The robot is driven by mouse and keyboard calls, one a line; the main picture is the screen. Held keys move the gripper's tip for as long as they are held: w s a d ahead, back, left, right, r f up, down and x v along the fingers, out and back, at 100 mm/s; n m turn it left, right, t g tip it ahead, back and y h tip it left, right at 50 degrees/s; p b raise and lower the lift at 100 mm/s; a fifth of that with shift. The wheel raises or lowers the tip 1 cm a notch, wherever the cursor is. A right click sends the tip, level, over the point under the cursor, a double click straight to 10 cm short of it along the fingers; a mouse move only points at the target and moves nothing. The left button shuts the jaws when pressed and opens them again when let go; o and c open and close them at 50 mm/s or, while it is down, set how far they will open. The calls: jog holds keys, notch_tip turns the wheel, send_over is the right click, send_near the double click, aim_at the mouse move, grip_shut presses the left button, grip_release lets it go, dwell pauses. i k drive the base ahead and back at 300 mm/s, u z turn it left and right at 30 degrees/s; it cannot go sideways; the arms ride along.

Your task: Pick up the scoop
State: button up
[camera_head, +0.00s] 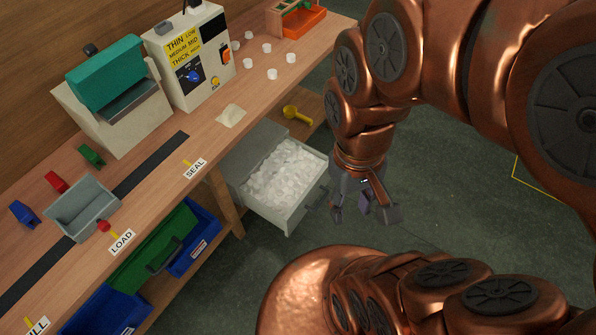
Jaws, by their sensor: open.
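A small yellow scoop (297,114) lies on a wooden surface below the bench top, just behind the open drawer. Its bowl is at the left and its handle points right. My gripper (364,212) is open and empty, with its fingers pointing down. It hangs over the floor to the right of the drawer, well apart from the scoop and nearer the camera.
An open grey drawer (312,196) full of white pieces stands between the bench and my gripper. The wooden bench (150,205) carries a teal-topped machine (107,75), a labelled control box (190,55) and a grey bin (85,212). The floor (450,190) at right is clear.

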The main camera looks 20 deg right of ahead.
aim_at(289, 112)
jog(key=z, duration=2)
jog(key=i, duration=0.9)
